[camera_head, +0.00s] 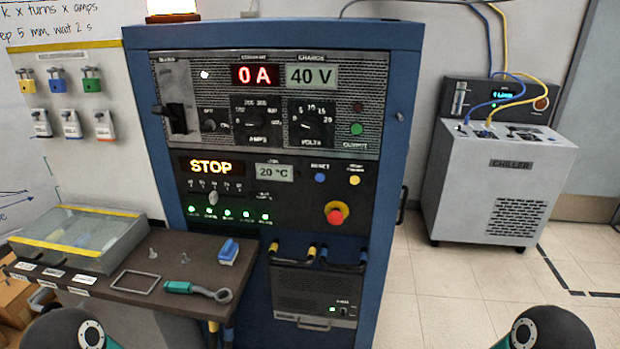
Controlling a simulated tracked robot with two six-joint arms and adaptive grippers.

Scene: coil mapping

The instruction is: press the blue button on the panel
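The blue button (320,178) is a small round button under a label that seems to read RESET. Nothing covers the blue button. Only dark, rounded parts of my two arms show at the bottom left and bottom right corners, well away from the panel. Neither gripper is in view.
A dark shelf (150,262) juts out at the cabinet's lower left, holding a clear-lidded box (80,240), a blue-and-white block (228,252) and a green-handled ring tool (195,289). A grey chiller (490,185) stands to the right. Floor between it and the cabinet is clear.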

